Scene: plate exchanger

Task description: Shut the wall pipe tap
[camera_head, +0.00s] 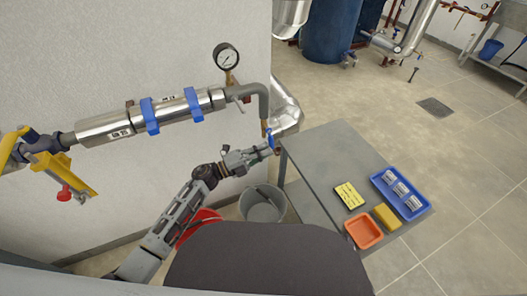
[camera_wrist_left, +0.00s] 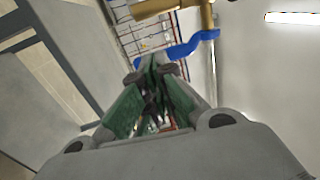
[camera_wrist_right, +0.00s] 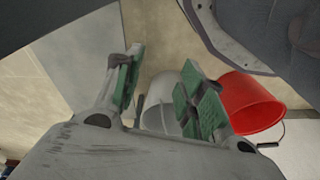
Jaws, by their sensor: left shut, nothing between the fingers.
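The wall pipe (camera_head: 165,112) runs along the wall and bends down to a brass tap with a blue lever handle (camera_head: 270,139). In the left wrist view the blue handle (camera_wrist_left: 192,47) lies just beyond my fingertips, with the brass body (camera_wrist_left: 206,16) above it. My left gripper (camera_head: 264,150) is shut and empty, right at the handle; whether it touches it I cannot tell. My right gripper (camera_wrist_right: 160,68) is open and empty in its own wrist view, above the buckets, and is not seen in the head view.
A grey bucket (camera_head: 263,206) and a red bucket (camera_head: 204,222) stand on the floor below. A grey table (camera_head: 325,150) to the right bears a blue tray (camera_head: 420,207), an orange tray (camera_head: 364,231) and a yellow sponge (camera_head: 386,216). A yellow-handled valve (camera_head: 62,168) is at left.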

